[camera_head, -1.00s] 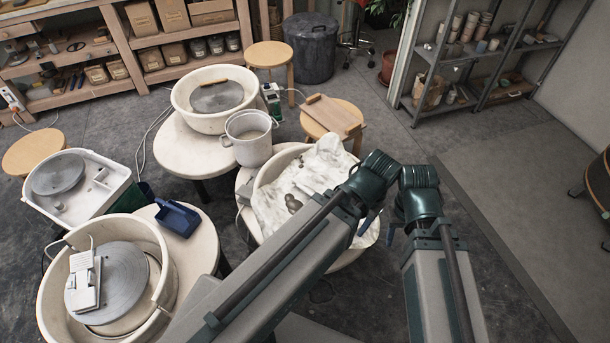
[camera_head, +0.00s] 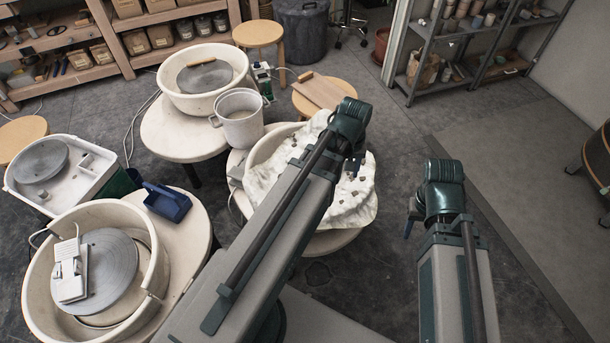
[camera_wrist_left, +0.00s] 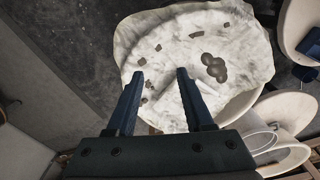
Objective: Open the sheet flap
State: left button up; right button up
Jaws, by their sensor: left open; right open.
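The white, stained sheet (camera_head: 352,200) lies crumpled over a round wheel basin (camera_head: 268,146) in the middle of the head view; my left arm hides part of it. In the left wrist view the sheet (camera_wrist_left: 205,45) fills the upper middle, with dark clay blotches and a crease near its centre. My left gripper (camera_head: 357,168) is above the sheet, pointing down; in the left wrist view its two fingers (camera_wrist_left: 160,74) are apart with nothing between them. My right gripper (camera_head: 409,226) is right of the basin, clear of the sheet, and mostly hidden by its own wrist.
A grey bucket (camera_head: 240,117) stands close behind the sheet, with another wheel basin (camera_head: 204,82) beyond it. A blue scoop (camera_head: 167,202) and a front-left wheel (camera_head: 107,268) are to the left. A stool with a board (camera_head: 323,93) stands behind.

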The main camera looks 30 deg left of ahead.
pick_arm(q)
jog(key=w+a+f+n+t+b, duration=0.1)
jog(key=w+a+f+n+b, duration=0.15)
jog(key=a+n, duration=0.45)
jog(key=w+a+f+n+t+b, duration=0.1)
jog(key=w+a+f+n+b, duration=0.15)
jog(key=a, duration=0.85)
jog(key=shift+n, duration=0.45)
jog(key=b+x, duration=0.8)
jog(key=x, duration=0.1)
jog(key=b+x, duration=0.5)
jog(key=shift+s+d+f, duration=0.2)
jog(key=shift+s, duration=0.15)
pick_arm(e)
notch_tip(320, 180, down, 19)
jog(key=shift+f, duration=0.2)
pick_arm(q)
grip_shut()
